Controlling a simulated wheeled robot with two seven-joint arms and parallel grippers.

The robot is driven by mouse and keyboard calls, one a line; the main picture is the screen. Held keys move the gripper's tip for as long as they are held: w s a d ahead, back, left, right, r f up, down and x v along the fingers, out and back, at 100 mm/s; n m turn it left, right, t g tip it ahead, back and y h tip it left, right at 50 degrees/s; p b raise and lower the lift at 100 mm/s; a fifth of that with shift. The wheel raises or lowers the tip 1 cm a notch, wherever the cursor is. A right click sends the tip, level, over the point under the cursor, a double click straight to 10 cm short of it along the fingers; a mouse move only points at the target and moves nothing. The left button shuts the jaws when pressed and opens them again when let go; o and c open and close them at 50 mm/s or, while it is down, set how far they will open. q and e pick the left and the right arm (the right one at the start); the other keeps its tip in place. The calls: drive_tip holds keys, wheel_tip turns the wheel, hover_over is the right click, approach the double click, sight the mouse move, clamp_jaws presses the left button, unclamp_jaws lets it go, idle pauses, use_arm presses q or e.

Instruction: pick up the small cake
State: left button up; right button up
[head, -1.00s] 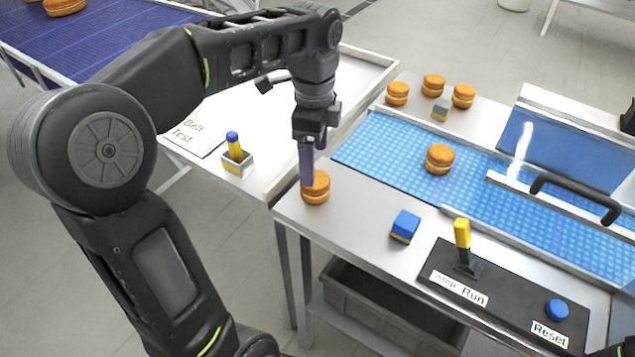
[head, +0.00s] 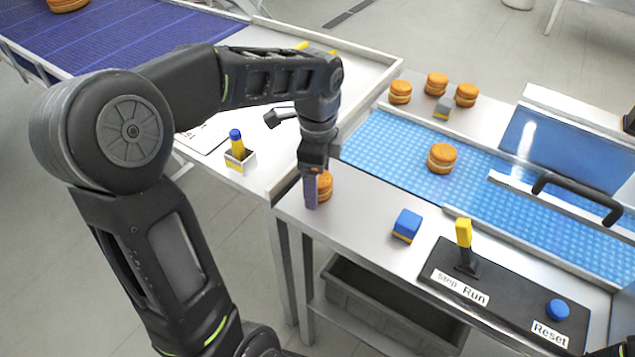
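A small round orange cake with a pale filling (head: 326,187) stands on the near left corner of the steel table. My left gripper (head: 312,203) points down at it, its fingers in front of and overlapping the cake's left side. The view is side-on to the fingers, so I cannot tell whether they are open or shut, or whether they touch the cake. Another such cake (head: 442,158) sits on the blue belt, and several more (head: 400,92) stand behind the belt.
A blue and yellow block (head: 407,226) lies right of the cake. A control panel (head: 490,290) with a yellow lever (head: 463,233) and a blue button (head: 557,309) is farther right. A small holder (head: 240,161) stands on the white table at left. A grey bin (head: 385,310) sits below.

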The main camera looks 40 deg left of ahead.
use_arm(q)
drive_tip(key=shift+f, duration=0.2)
idle(0.5)
drive_tip(key=c, duration=0.9)
